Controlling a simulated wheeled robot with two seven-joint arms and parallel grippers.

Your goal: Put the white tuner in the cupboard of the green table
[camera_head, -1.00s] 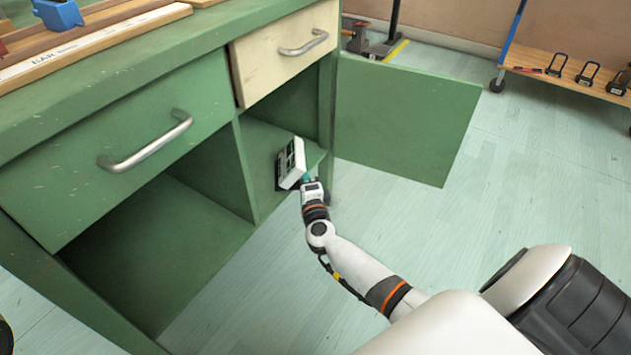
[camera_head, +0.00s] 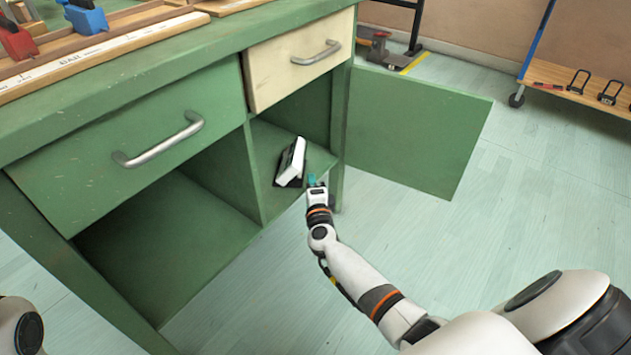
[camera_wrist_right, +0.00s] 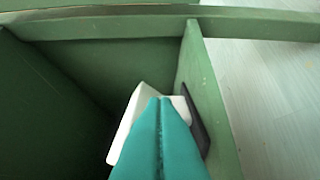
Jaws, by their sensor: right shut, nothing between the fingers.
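The white tuner (camera_head: 292,161) stands tilted in the open right-hand cupboard compartment of the green table (camera_head: 222,70), below the cream drawer. A dark part shows along its edge. My right gripper (camera_head: 314,181) has teal fingers that are shut and empty, just in front and to the lower right of the tuner. In the right wrist view the shut fingers (camera_wrist_right: 160,130) cover the middle of the white tuner (camera_wrist_right: 126,128); I cannot tell whether they touch it. My left gripper is out of view.
The green cupboard door (camera_head: 415,130) stands wide open on the right. A divider (camera_head: 240,170) separates the tuner's compartment from the open left one. A wooden cart (camera_head: 580,85) stands at the far right. The floor in front is clear.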

